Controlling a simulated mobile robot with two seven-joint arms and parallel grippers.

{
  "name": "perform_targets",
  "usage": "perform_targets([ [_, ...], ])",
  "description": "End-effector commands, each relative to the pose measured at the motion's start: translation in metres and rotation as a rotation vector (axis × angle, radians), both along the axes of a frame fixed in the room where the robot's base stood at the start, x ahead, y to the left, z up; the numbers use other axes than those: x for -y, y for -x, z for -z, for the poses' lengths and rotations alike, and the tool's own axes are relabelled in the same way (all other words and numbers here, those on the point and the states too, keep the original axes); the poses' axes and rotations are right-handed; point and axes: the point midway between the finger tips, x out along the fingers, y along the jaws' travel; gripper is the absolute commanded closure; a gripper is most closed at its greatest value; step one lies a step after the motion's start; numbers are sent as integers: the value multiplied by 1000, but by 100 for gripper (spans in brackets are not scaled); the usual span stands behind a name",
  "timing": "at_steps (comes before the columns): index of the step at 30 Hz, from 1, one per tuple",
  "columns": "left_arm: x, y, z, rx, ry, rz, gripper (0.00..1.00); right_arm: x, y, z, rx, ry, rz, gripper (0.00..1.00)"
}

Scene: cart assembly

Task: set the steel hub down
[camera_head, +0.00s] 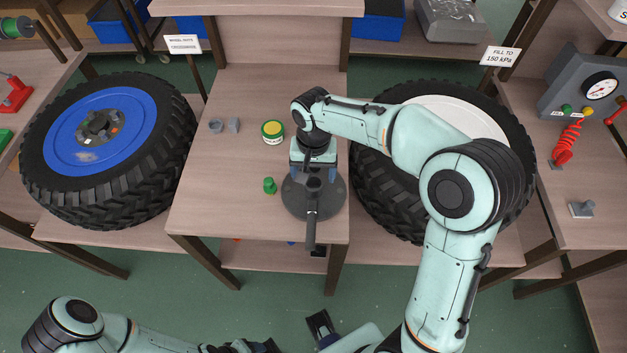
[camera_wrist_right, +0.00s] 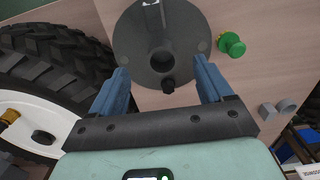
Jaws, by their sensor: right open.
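The steel hub (camera_head: 297,202) is a dark grey round disc with a raised centre, lying at the front right of the middle table. A bar runs from its centre toward the table's front edge. In the right wrist view the hub (camera_wrist_right: 190,40) shows between and beyond the fingertips, with a round hole at its centre. My right gripper (camera_head: 314,172) is over the hub's far side; its blue fingers (camera_wrist_right: 162,68) are spread, with nothing between them. My left arm is at the bottom left; only part of what looks like its gripper (camera_head: 322,328) shows, and its jaws are unclear.
A blue-rimmed wheel (camera_head: 100,140) lies at left, a white-rimmed wheel (camera_head: 385,205) at right, close to my right arm. The table's front left is clear.

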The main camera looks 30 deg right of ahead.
Motion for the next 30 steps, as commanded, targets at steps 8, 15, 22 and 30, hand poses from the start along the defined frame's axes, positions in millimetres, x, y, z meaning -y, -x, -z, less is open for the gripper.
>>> perform_targets([
  [8,0,-3,-7,3,0,0,36,0,-1,-45,3,-1,-1,21],
  [15,0,-3,-8,3,0,0,36,0,0,-51,0,0,-1,21],
  [22,0,-3,-8,3,0,0,36,0,0,-51,0,0,0,21],
  [30,0,-3,-8,3,0,0,36,0,0,-51,0,0,0,21],
])
